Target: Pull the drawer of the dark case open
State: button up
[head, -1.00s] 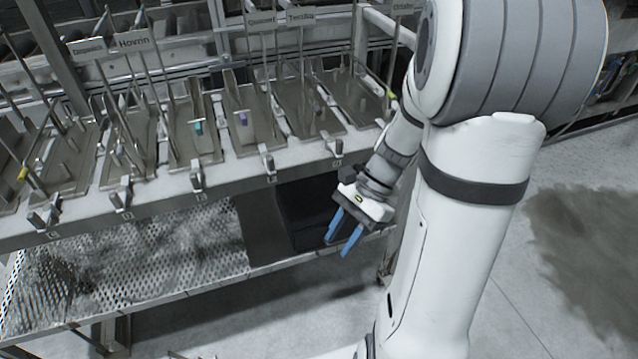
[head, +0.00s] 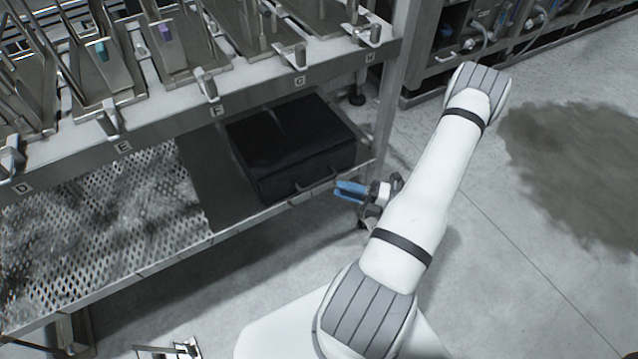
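The dark case (head: 290,140) sits on the lower shelf of the metal rack, under the labelled tray shelf. Its top and front face show, and small handle-like parts show low on the front. I see no gap in the front; the drawer looks closed. My gripper (head: 350,190), with blue fingers, is just right of and in front of the case's front right corner, pointing left. It looks apart from the case and holds nothing that I can see. The fingers overlap in this view, so their gap is unclear.
The upper shelf edge (head: 190,120) overhangs the case. A rack post (head: 388,100) stands right of it. A perforated plate (head: 100,225) lies on the lower shelf to the left. The floor in front and to the right is open, with a dark stain (head: 575,165).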

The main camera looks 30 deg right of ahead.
aim_at(320, 182)
jog(key=b+x, duration=0.1)
jog(key=x, duration=0.6)
jog(key=shift+w+a, duration=0.1)
jog(key=shift+w, duration=0.05)
jog(key=shift+c, duration=0.2)
grip_shut()
